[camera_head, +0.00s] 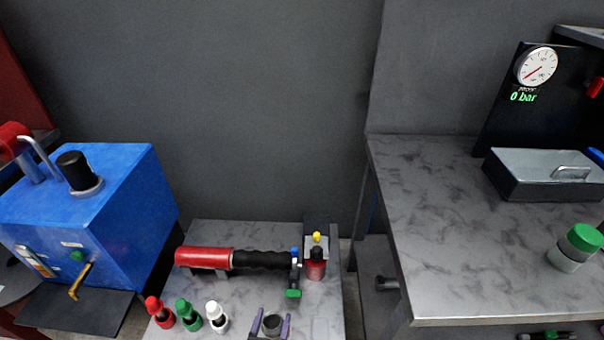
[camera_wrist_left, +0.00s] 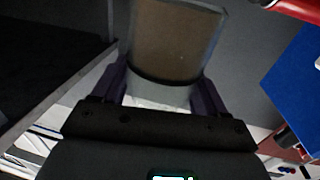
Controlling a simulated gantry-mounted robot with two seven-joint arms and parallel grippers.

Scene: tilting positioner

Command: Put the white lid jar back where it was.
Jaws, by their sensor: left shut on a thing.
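My left gripper (camera_head: 271,322) shows at the bottom edge of the head view, its purple fingers on either side of a dark round piece. In the left wrist view, the same gripper (camera_wrist_left: 162,90) is shut on the white lid jar (camera_wrist_left: 175,42). The jar has a clear body with brown contents, and its pale end sits between the fingers. Its far end is clear of them. In the head view most of the jar cannot be made out. My right gripper is not in view.
A green-lidded jar (camera_head: 575,247) stands on the right table (camera_head: 440,230), near a grey-lidded box (camera_head: 545,175) and a gauge (camera_head: 537,66). Red, green and white-capped bottles (camera_head: 188,314) and a red-and-black tool (camera_head: 235,259) occupy the low table. A blue machine (camera_head: 110,200) stands left.

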